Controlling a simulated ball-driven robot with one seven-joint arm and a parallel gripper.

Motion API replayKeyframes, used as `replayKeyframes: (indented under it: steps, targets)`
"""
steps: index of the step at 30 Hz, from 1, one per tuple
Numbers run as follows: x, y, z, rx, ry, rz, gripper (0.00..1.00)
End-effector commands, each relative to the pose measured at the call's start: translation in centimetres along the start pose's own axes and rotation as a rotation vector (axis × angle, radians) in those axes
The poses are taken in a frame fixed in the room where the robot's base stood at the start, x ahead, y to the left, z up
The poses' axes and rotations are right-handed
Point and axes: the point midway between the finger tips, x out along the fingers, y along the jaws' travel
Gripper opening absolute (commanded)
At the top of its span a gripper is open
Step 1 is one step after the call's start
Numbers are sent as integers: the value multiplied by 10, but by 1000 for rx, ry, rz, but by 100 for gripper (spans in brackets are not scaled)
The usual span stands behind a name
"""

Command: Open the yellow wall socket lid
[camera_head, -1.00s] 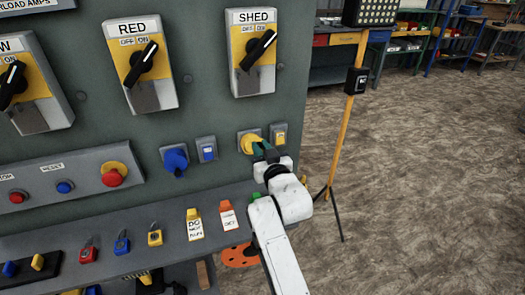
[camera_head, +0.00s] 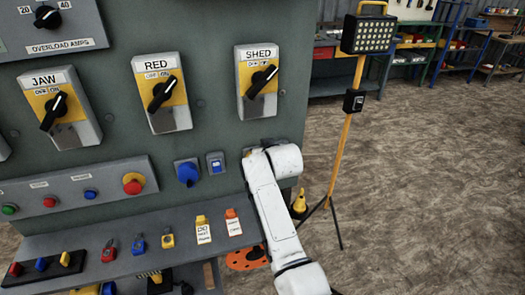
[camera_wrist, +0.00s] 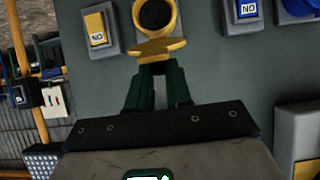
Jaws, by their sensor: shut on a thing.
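The yellow wall socket (camera_wrist: 172,14) shows at the top of the wrist view, with its round dark opening exposed. Its yellow lid (camera_wrist: 158,47) is swung away from the opening and stands out toward my gripper. My gripper (camera_wrist: 157,68) has its green fingers shut on the edge of the lid. In the head view my white arm hides the socket, the lid and the gripper.
A yellow switch (camera_wrist: 97,30) and a blue switch (camera_wrist: 246,10) flank the socket. A blue socket (camera_head: 187,173) is further left on the panel. Tags and padlocks lie along the ledge (camera_head: 75,240). A lamp stand (camera_head: 345,140) is at the right, with open floor beyond.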

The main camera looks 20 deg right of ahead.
Motion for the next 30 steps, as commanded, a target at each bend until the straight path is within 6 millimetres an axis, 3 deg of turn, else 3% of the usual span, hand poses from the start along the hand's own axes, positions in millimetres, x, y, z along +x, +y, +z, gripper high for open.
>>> replayKeyframes:
  steps: [14,15,21,23,30]
  targets:
    - [0,0,-1,1,-20,0,0]
    - [0,0,-1,1,-19,0,21]
    - [0,0,-1,1,-19,0,41]
    - [0,0,-1,1,-19,0,46]
    - [0,0,-1,1,-18,0,46]
